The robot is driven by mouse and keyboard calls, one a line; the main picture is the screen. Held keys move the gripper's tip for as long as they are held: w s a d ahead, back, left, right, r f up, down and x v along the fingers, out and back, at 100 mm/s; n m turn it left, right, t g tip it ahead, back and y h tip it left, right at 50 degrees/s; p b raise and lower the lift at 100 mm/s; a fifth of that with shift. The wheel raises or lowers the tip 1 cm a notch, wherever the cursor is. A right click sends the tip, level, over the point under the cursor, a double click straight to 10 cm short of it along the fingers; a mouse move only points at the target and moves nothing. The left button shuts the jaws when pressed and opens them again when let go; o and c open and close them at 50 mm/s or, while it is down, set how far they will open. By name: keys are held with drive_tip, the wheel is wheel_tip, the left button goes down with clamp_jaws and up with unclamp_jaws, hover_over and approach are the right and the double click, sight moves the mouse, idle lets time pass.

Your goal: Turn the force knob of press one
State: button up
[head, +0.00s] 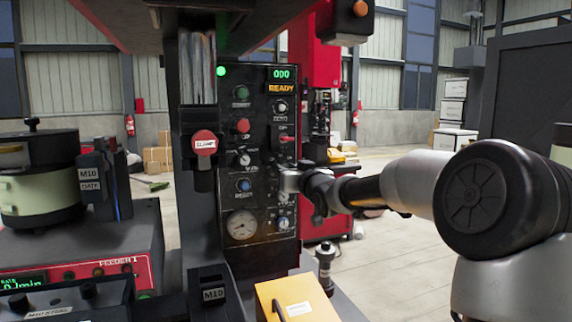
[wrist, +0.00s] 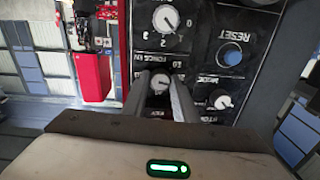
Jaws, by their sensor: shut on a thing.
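Press one's dark control panel (head: 262,140) stands upright in the middle of the head view. My gripper (head: 289,183) reaches it from the right, at the panel's right column. In the wrist view my gripper (wrist: 163,85) has a finger on each side of a small pale knob (wrist: 161,83) and is shut on it. A small label that seems to read FORCE KN lies beside this knob, so I take it as the force knob. In the head view the gripper hides this knob. Its pointer angle is hard to make out.
A numbered dial knob (wrist: 166,19), a blue reset button (wrist: 230,54) and a mode knob (wrist: 221,100) sit close around the fingers. A round gauge (head: 241,225) is lower left on the panel. A yellow box (head: 293,299) stands in front. The display (head: 281,88) reads READY.

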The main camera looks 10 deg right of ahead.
drive_tip(key=shift+m+p, duration=3.45)
drive_tip(key=shift+m, duration=4.35)
drive_tip(key=o, duration=1.1)
drive_tip(key=shift+f, duration=0.1)
drive_tip(key=shift+c, duration=0.2)
drive_tip(key=shift+s, duration=0.1)
